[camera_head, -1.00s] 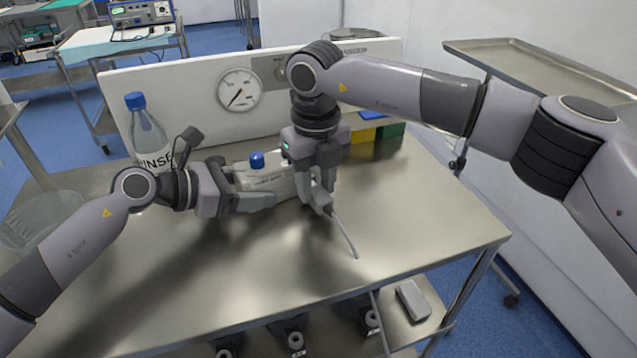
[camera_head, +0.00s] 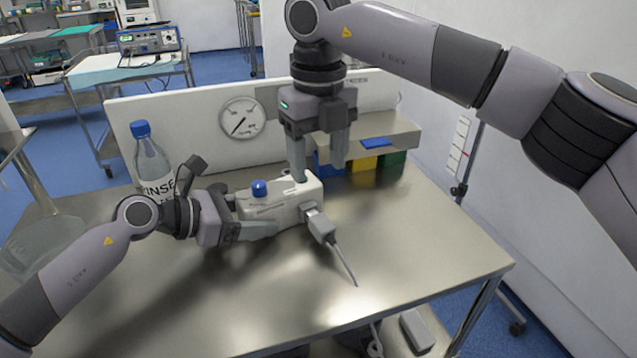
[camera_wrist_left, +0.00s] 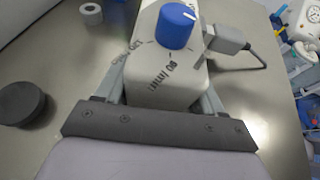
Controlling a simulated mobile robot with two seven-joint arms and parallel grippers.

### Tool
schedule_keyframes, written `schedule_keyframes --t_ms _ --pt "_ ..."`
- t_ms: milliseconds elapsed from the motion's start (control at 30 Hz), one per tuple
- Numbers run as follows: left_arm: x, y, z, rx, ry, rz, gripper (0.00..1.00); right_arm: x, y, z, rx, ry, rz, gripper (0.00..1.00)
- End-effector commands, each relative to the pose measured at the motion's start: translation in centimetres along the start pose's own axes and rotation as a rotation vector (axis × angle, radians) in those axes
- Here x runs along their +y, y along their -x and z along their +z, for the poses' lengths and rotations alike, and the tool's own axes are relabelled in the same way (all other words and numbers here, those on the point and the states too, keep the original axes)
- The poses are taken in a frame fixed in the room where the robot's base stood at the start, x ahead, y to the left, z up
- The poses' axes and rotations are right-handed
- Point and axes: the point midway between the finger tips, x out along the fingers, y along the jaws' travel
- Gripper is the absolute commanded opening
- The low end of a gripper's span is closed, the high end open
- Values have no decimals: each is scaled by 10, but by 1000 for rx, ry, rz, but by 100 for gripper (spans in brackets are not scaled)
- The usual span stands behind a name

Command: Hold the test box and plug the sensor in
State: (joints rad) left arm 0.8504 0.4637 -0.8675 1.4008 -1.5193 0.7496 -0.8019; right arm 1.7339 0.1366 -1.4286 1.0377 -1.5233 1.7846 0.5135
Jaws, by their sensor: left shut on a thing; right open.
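The test box (camera_head: 285,212) is a white box with a blue knob on top, lying on the steel table. My left gripper (camera_head: 258,212) is shut on its left end; the left wrist view shows the fingers on both sides of the box (camera_wrist_left: 168,82). The grey sensor plug (camera_head: 319,226) sits at the right end of the box, its cable trailing forward on the table. It also shows in the left wrist view (camera_wrist_left: 225,40) against the box's side. How deep it is seated cannot be told. My right gripper (camera_head: 319,172) is open and empty, above and behind the box's right end.
A rinse bottle (camera_head: 153,162) with a blue cap stands at the back left. A white panel with a gauge (camera_head: 242,118) stands along the back. Blue, yellow and green blocks (camera_head: 363,163) sit at the back right. The front and right of the table (camera_head: 420,235) are clear.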

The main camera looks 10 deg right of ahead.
Motion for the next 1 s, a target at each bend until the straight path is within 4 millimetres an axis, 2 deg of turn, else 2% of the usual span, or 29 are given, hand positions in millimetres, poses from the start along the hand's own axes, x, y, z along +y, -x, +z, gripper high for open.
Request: schedule_keyframes --t_ms 167,467,500,567,867,1000 --pt "1 0 0 0 0 2 24 0 14 0 0 -1 0 61" --pt "1 0 0 0 0 2 24 0 16 0 0 0 0 61" --pt "1 0 0 0 0 2 78 0 16 0 0 0 0 61" --pt "1 0 0 0 0 2 98 0 16 0 0 0 0 61" --pt "0 1 0 0 0 1 98 0 15 0 0 0 0 61" --pt "1 9 -1 1 0 3 98 0 15 0 0 0 0 61"
